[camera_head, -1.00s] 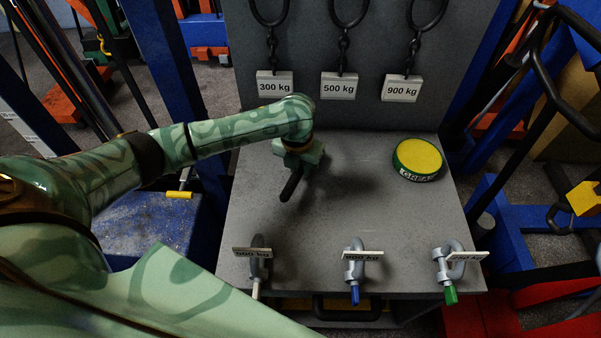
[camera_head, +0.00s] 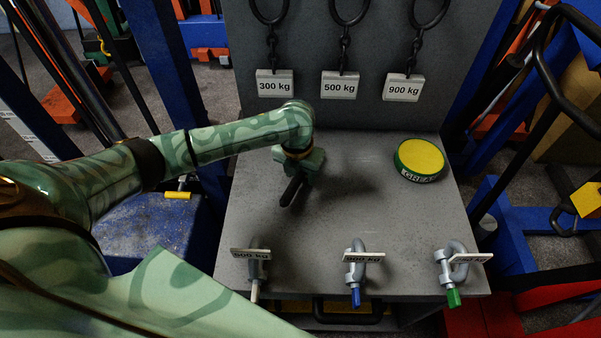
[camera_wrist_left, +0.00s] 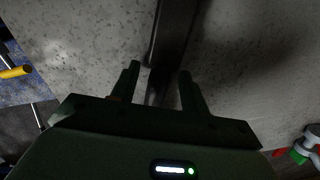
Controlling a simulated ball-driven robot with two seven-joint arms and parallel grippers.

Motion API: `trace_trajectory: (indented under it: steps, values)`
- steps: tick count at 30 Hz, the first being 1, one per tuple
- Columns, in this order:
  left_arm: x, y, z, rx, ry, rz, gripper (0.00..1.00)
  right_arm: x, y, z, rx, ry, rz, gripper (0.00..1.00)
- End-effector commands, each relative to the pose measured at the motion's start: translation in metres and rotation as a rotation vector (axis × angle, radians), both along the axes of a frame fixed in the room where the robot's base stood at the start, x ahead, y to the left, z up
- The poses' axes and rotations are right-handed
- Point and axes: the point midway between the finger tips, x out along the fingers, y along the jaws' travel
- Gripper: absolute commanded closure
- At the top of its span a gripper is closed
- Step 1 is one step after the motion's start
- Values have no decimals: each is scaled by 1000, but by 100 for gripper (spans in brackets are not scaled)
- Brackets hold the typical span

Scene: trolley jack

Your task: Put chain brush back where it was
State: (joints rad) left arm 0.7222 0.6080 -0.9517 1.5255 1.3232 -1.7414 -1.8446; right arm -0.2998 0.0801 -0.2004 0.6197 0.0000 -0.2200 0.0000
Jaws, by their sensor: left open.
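My left gripper (camera_head: 291,191) is over the left half of the grey table (camera_head: 385,225), pointing down, its fingers dark. In the left wrist view its two fingers (camera_wrist_left: 160,90) are apart. A long dark bar (camera_wrist_left: 176,28) runs from the top edge of that view down to between the fingers. I cannot tell whether it is the chain brush or how far it is from the fingers. The chain brush is not clearly recognisable in the head view. My right gripper is not in view.
A yellow-topped green tin (camera_head: 420,158) sits at the table's back right. Three shackles with labels, one with a blue pin (camera_head: 355,272), line the front edge. Weight tags (camera_head: 339,85) hang on the upright back panel. A blue block (camera_head: 160,228) stands left; mid-table is clear.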

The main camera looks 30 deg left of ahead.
Motion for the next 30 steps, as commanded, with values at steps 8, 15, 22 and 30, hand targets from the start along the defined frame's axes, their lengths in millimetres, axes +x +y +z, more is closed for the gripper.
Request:
trace_trajectory:
  steps: [8, 15, 22, 30]
  values:
    - [-12, -3, 87, 1, -8, -2, 55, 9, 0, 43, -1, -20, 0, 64]
    - [-20, -3, 140, 1, -6, -1, 55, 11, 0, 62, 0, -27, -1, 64]
    - [-23, -4, 159, 0, -3, 0, 55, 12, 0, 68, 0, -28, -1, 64]
    - [-23, -4, 160, 0, -2, 0, 55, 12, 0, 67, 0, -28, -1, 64]
